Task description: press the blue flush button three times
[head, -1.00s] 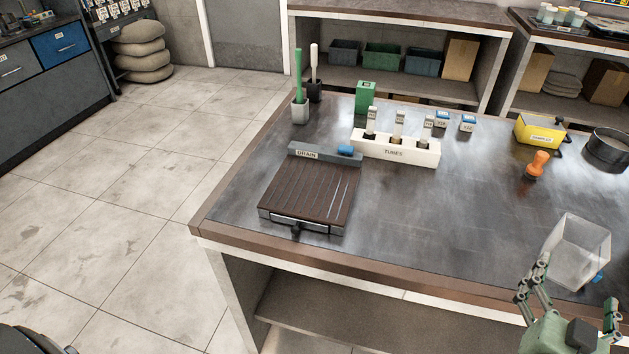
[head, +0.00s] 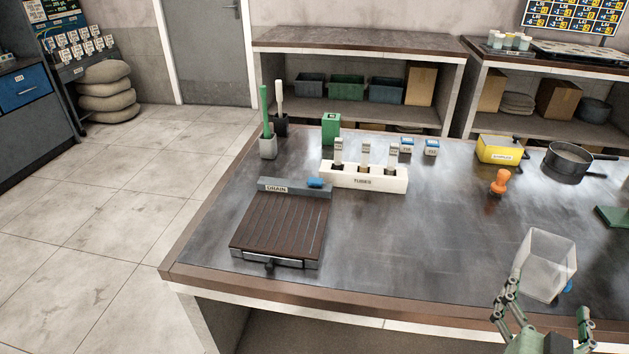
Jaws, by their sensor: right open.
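The blue flush button (head: 315,183) sits at the back right corner of the drain unit, beside the DRAIN label. The drain (head: 277,229) is a dark brown ribbed board on the left part of the table. My right gripper (head: 548,310) is open at the table's front edge, lower right, far from the button. A clear container (head: 547,264) stands on the table just beyond it; I cannot tell if they touch. My left gripper is out of view.
A white TUBES rack (head: 364,181) stands just right of the button. Brushes in holders (head: 268,148) and a green box (head: 331,127) are behind. An orange-handled tool (head: 500,182), a yellow box (head: 497,150) and a pan (head: 568,163) are at right. The table's middle is clear.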

